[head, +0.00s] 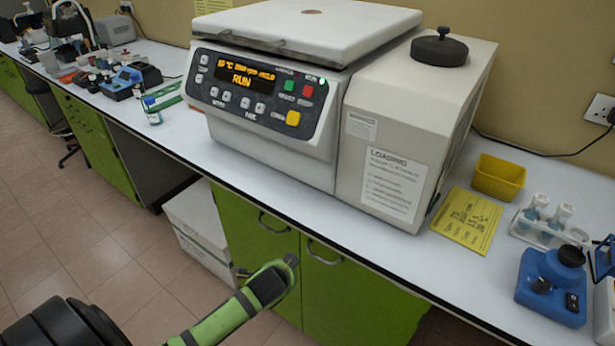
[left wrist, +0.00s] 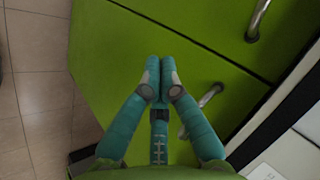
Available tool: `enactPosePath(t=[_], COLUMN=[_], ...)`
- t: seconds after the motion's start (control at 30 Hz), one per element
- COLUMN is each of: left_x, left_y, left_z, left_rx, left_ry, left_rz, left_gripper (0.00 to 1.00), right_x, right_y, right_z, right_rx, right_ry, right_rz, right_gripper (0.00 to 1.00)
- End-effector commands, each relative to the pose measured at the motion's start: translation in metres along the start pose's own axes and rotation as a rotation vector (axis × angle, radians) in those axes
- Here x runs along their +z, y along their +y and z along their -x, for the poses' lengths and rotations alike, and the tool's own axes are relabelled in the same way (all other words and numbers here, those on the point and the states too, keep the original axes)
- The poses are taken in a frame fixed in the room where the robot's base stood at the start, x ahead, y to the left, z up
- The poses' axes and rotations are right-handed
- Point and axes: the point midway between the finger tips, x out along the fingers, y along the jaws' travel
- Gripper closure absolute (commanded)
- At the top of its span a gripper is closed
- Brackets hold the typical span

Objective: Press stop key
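The centrifuge (head: 265,156) stands on the bench with a lit orange display (head: 240,74) reading RUN. Its panel has a red key (head: 308,91), which looks like the stop key, beside a green key (head: 289,86). The small lettering is too blurred to read fully. My left gripper (head: 289,264) is below the bench edge, in front of the green cabinet doors, well below the panel. In the left wrist view, the fingertips of my left gripper (left wrist: 160,66) are together with nothing between them. My right gripper is not in view.
The white bench top (head: 260,186) juts out above my left gripper. Cabinet handles (head: 325,252) are close by. A yellow tray (head: 498,177), a tube rack (head: 545,226) and a blue device (head: 552,285) stand on the right. A small bottle (head: 152,110) stands left of the centrifuge.

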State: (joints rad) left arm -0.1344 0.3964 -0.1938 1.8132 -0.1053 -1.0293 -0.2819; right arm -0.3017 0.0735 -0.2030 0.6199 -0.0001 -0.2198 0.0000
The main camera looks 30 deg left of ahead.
Motion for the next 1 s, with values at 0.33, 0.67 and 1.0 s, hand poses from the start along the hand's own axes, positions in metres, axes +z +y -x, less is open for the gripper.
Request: enactPosePath(t=[0.33,0.67,1.0], left_x=[-0.103,-0.159,-0.168], left_y=[-0.176,-0.297,-0.325], left_z=[0.130,0.270,0.313], left_rx=[-0.389,-0.818,-0.952], left_ry=[0.133,0.133,0.102], left_rz=[-0.297,-0.573,-0.651], left_gripper=[1.00,1.00,1.00], right_x=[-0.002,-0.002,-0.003], right_y=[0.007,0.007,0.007], right_z=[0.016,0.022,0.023], right_rx=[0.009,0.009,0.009], right_ry=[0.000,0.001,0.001], right_rz=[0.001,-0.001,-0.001], right_gripper=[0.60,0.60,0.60])
